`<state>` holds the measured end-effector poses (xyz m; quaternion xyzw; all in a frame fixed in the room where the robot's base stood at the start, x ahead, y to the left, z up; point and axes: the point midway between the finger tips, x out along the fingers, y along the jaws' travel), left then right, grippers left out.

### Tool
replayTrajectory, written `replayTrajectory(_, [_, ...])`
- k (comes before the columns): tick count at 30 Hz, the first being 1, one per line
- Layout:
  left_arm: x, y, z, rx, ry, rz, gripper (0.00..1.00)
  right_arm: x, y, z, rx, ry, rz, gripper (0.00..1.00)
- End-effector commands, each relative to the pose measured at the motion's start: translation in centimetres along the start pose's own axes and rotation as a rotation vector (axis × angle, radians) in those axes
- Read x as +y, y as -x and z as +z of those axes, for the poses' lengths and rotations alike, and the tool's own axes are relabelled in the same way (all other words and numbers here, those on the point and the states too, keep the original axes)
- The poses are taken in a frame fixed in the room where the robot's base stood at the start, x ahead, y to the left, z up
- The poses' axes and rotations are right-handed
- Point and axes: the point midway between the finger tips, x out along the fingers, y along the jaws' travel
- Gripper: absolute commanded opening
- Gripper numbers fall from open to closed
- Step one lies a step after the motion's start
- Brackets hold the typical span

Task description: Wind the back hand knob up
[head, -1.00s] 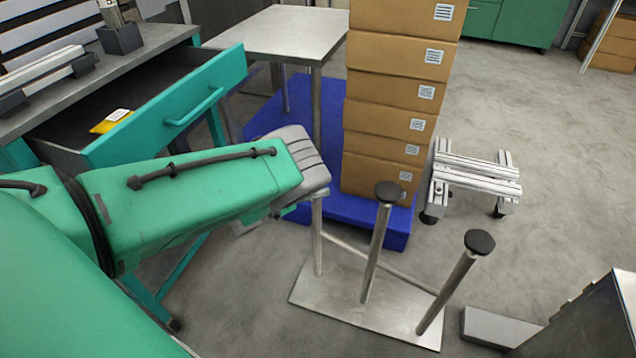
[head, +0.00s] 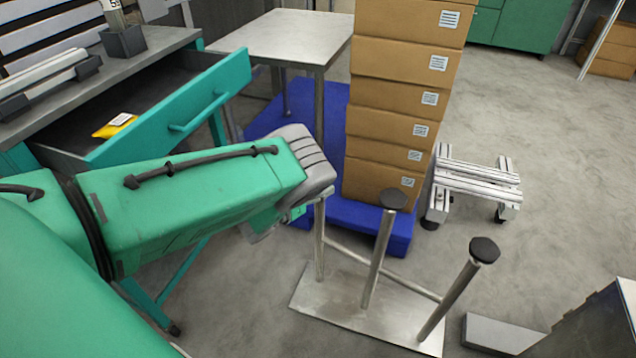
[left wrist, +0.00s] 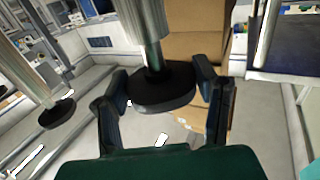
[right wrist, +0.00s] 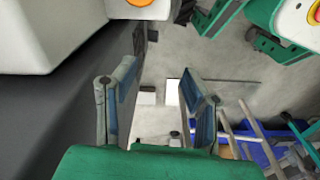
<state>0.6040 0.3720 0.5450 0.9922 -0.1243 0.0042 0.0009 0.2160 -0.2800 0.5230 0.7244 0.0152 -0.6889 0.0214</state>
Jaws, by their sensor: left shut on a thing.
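A metal stand (head: 350,315) on the floor carries three upright posts. The middle black knob (head: 393,198) and the front black knob (head: 484,250) are bare and free. My left gripper (head: 308,200) is at the top of the back post (head: 319,245), whose knob is hidden behind it in the head view. In the left wrist view, the back hand knob (left wrist: 163,90) is a black disc between the two fingers, and the gripper is shut on it. My right gripper (right wrist: 158,105) is open and empty in its wrist view; it is outside the head view.
A tall stack of cardboard boxes (head: 405,90) stands on a blue platform (head: 370,225) right behind the stand. An open green drawer (head: 175,118) is at the left. A low wheeled frame (head: 475,183) is at the right, with clear floor beyond it.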

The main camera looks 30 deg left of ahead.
Motion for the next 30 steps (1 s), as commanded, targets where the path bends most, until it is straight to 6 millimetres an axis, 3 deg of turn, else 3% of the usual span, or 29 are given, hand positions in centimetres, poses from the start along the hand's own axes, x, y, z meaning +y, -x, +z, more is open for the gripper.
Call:
replayTrajectory(9, [-0.01, 0.13, 0.1, -0.008, 0.003, -0.278, 0.26, 0.02, 1.21, -0.07, 0.0, 0.0, 0.0, 0.4])
replayTrajectory(20, [0.07, 0.25, 0.37, -0.014, 0.002, -0.305, 0.26, 0.02, 1.18, -0.06, 0.0, 0.0, 0.0, 0.4])
replayTrajectory(21, [0.06, 0.26, 0.38, -0.014, 0.002, -0.305, 0.61, 0.02, 1.18, -0.06, 0.0, 0.0, 0.0, 0.4])
replayTrajectory(22, [0.06, 0.26, 0.38, -0.014, 0.002, -0.305, 0.72, 0.02, 1.18, -0.06, 0.0, 0.0, 0.0, 0.4])
replayTrajectory(23, [0.05, 0.25, 0.36, -0.014, 0.002, -0.305, 0.77, 0.02, 1.18, -0.06, 0.0, 0.0, 0.0, 0.4])
replayTrajectory(30, [-0.01, 0.19, 0.21, -0.01, 0.001, -0.304, 0.77, 0.02, 1.19, -0.06, 0.0, 0.0, 0.0, 0.4])
